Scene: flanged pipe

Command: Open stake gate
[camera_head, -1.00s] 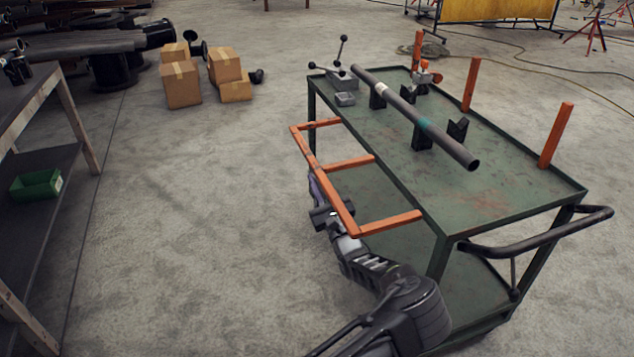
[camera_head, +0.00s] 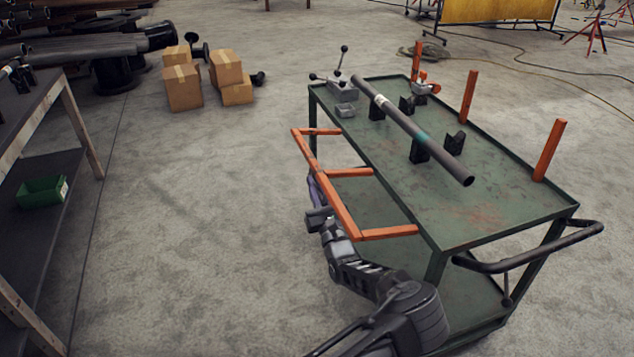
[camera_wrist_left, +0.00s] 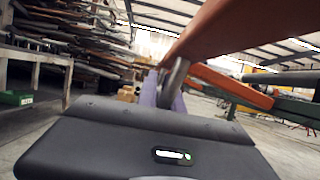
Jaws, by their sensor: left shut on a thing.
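The stake gate (camera_head: 327,180) is an orange frame with a long outer rail and three crossbars. It juts out from the left long side of the green cart, roughly level with the cart top. My left gripper (camera_head: 315,190) comes up from below at the outer rail and is shut on the gate; its fingertips are partly hidden. In the left wrist view the gate's orange bar (camera_wrist_left: 226,25) crosses close above the gripper, with a short metal part and a purple strip between them. My right gripper is not in view.
The green cart (camera_head: 490,215) carries a grey pipe (camera_head: 430,140) on black supports, a clamp tool (camera_head: 342,88) and upright orange stakes (camera_head: 549,150). A black handle (camera_head: 530,248) sits at its near end. Cardboard boxes (camera_head: 183,88) stand back left. Open floor lies left of the cart.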

